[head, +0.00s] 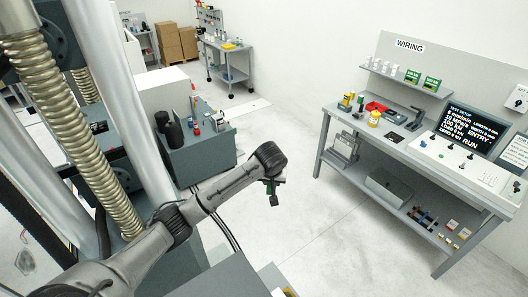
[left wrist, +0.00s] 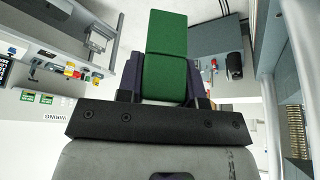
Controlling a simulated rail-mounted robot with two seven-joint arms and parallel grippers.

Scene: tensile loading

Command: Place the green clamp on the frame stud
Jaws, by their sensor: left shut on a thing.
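The green clamp (left wrist: 166,35) is a blocky green piece between the dark fingers of my left gripper (left wrist: 163,78) in the left wrist view. The fingers are shut on its near part, and its far part extends past them. In the head view my left gripper (head: 273,189) hangs over open floor, right of the test frame, with only a little green showing. The test frame (head: 88,135), with its ribbed screw column, stands at the left of the head view. I cannot make out the frame stud. My right gripper is in neither view.
A dark grey cabinet (head: 205,155) with bottles and tools stands between the frame and the gripper. A wiring bench (head: 425,170) with a screen stands at the right. A cart (head: 228,62) and cardboard boxes (head: 172,42) are at the back. Floor between cabinet and bench is clear.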

